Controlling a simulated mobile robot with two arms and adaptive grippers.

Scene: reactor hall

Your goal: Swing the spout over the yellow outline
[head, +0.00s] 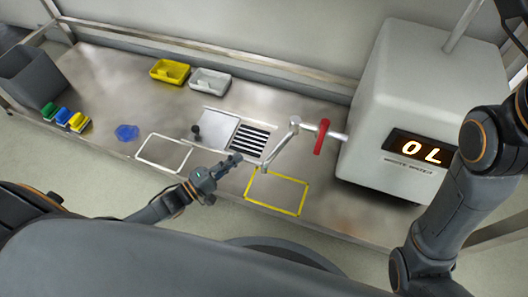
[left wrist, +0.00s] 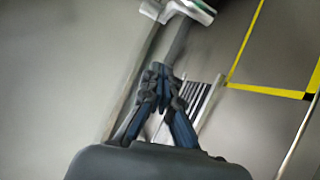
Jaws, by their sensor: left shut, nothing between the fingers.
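The spout (head: 283,141) is a thin pale metal arm from the big grey tank. It bends at an elbow, and its free end lies by the drain grille, just above the upper left corner of the yellow outline (head: 275,210). The outline also shows in the left wrist view (left wrist: 270,91). My left gripper (head: 237,158) is shut and empty, left of the spout's free end and apparently apart from it. In the left wrist view its fingers (left wrist: 160,71) are together. I cannot clearly identify the spout there. My right arm shows at the right; its gripper is out of view.
A red handle (head: 321,136) sits on the pipe by the tank (head: 400,90), whose display reads 0 L. A white outline (head: 140,152), dark knob (head: 196,130) and blue object (head: 127,132) lie left. Yellow (head: 169,71) and white (head: 210,80) trays stand behind.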

